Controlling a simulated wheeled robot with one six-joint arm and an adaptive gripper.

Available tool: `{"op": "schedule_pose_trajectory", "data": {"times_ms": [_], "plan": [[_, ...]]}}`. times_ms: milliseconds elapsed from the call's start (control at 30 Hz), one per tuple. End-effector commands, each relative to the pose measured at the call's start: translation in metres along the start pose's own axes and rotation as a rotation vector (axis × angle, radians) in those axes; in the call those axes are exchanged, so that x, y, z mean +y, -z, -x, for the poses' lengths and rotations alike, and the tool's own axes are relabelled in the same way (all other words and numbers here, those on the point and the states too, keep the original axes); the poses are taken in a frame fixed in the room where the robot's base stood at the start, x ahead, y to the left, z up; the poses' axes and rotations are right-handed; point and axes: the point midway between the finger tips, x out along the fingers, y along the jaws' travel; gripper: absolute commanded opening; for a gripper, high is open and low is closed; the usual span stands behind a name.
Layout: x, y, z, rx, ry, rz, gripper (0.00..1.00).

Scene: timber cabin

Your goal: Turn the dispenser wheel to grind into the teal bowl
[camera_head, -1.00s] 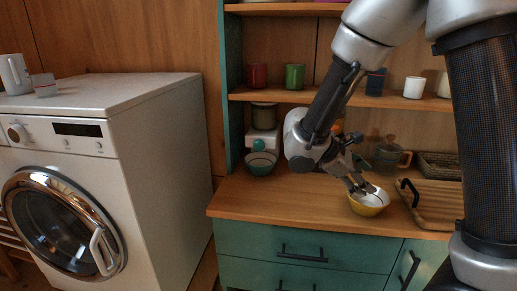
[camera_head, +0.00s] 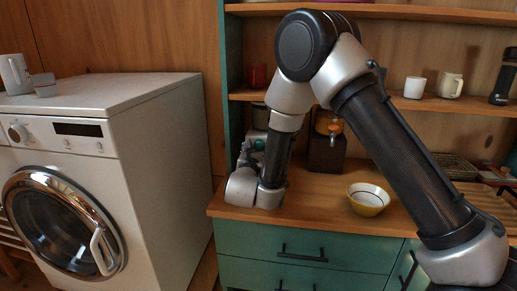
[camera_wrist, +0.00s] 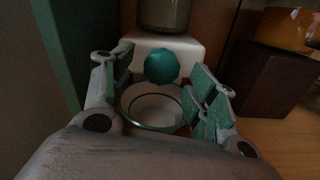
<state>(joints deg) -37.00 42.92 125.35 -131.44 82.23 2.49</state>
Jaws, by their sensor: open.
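The dispenser has a dark jar (camera_wrist: 164,14) over a white body (camera_wrist: 150,43) with a round teal wheel (camera_wrist: 162,67) on its front. In the head view the jar (camera_head: 261,118) and the wheel (camera_head: 258,145) show partly behind my arm. The teal bowl (camera_wrist: 152,105), white inside with a dark ring, stands below and in front of the wheel. In the head view my arm hides the bowl. My gripper (camera_wrist: 162,72) is open, with one finger on each side of the wheel and bowl. I cannot tell whether the fingers touch either.
A yellow bowl (camera_head: 368,200) stands on the counter to the right. An orange-topped dispenser on a dark stand (camera_head: 328,150) is close on the right. The teal cabinet side panel (camera_wrist: 62,50) rises close on the left. Shelves with cups are above. The front counter is mostly clear.

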Motion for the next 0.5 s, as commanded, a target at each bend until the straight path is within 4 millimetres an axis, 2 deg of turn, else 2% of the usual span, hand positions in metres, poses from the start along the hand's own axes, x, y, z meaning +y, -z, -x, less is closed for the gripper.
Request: {"op": "schedule_pose_trajectory", "data": {"times_ms": [100, 200, 467, 500], "plan": [[-0.001, 0.000, -0.015, -0.001, 0.003, -0.001, 0.58], [0.000, 0.000, -0.022, 0.000, 0.001, 0.000, 0.58], [0.000, 0.000, -0.024, 0.001, 0.001, 0.000, 0.58], [0.000, 0.000, -0.024, 0.001, 0.001, 0.000, 0.55]]}}
